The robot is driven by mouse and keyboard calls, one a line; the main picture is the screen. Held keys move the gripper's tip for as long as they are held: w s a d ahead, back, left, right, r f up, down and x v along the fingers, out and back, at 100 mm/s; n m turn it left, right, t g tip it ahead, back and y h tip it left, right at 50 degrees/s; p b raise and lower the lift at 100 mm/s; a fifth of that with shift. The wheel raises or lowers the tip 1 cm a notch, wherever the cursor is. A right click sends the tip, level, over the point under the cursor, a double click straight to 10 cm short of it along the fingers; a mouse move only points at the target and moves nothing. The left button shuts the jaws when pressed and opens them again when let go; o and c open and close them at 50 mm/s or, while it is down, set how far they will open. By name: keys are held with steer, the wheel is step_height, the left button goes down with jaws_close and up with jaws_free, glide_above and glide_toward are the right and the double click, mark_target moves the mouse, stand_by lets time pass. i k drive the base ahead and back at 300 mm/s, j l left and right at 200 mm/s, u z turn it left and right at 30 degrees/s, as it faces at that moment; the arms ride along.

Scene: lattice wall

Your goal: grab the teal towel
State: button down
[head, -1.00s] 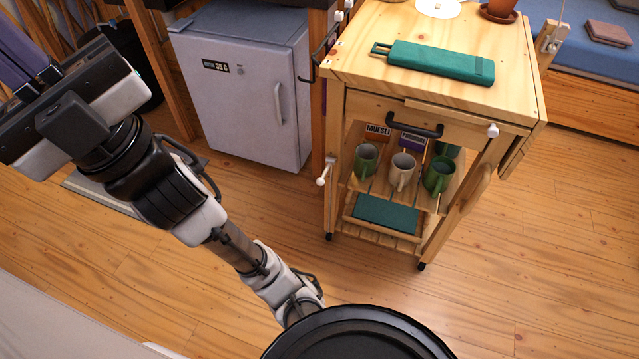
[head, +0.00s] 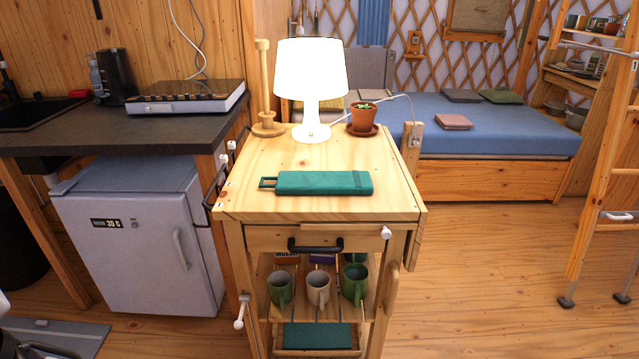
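A flat teal item that looks like the folded teal towel (head: 325,184) lies on top of the wooden cart (head: 300,211), near its front edge. A teal loop sticks out at its left end. A second flat teal piece (head: 318,336) lies on the cart's lowest shelf; I cannot tell if it is cloth. My gripper is not in view. Only a small pale piece, perhaps of my arm, shows at the lower left edge. Nothing touches the towel on the cart top.
A lit white lamp (head: 311,85), a wooden stand (head: 264,95) and a potted plant (head: 364,117) stand behind the towel. Mugs (head: 318,289) sit on the shelf below. A small fridge (head: 135,245) is left; open floor (head: 490,270) lies right.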

mark_target(354, 182)
steer(key=j+z, duration=0.1)
steer(key=z, duration=0.4)
steer(key=i+j+z, duration=0.1)
steer(key=z, duration=0.35)
steer(key=j+z, duration=0.3)
steer(key=j, duration=0.2)
steer(key=j+z, duration=0.35)
steer(key=j, duration=0.6)
steer(key=k+j+z, duration=0.1)
steer(key=j, duration=0.3)
steer(key=k+j, duration=0.1)
steer(key=j, duration=0.35)
steer(key=k+j+z, duration=0.1)
steer(key=j, duration=0.3)
steer(key=i, duration=0.5)
